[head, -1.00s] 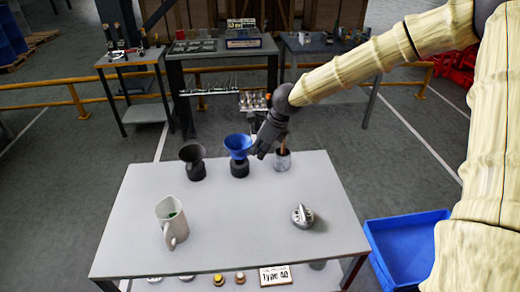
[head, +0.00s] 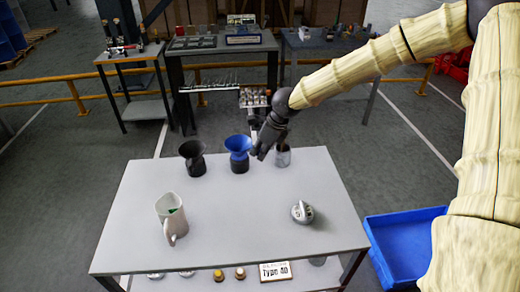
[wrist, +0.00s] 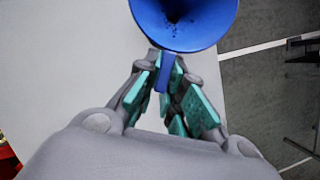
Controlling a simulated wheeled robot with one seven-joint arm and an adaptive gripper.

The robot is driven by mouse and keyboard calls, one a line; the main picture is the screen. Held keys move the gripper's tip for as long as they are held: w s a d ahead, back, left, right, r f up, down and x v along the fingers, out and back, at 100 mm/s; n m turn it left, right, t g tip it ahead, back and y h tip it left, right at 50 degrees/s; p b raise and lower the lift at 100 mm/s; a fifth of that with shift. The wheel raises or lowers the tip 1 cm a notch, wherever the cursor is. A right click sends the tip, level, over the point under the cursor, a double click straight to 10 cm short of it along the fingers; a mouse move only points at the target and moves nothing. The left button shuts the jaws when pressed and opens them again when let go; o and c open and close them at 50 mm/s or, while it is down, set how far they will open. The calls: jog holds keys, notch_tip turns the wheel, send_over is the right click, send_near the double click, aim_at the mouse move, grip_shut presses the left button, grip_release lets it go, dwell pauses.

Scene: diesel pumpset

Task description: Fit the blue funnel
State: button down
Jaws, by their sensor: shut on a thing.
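The blue funnel (head: 238,145) stands upright, wide mouth up, over a dark round holder (head: 239,167) at the far side of the grey table. I cannot tell whether it rests in the holder. My gripper (head: 260,151) is just right of the funnel. In the wrist view my gripper (wrist: 164,82) has its teal-padded fingers shut on the blue tab below the funnel's rim. The funnel's bowl (wrist: 185,35) fills the top of that view, and its spout is hidden.
A dark funnel (head: 193,152) on a dark base stands left of the blue one. A grey cup (head: 283,157) is close to the right of my gripper. A white jug (head: 171,218) and a metal part (head: 302,212) are nearer. The table (head: 235,225) is clear between them.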

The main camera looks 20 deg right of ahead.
jog(key=shift+f, duration=0.4)
jog(key=shift+p, duration=0.4)
dwell(0.5)
jog(key=c, duration=1.5)
grip_release()
jog(key=shift+o, duration=0.7)
jog(key=o, duration=0.3)
jog(key=shift+r, duration=0.15)
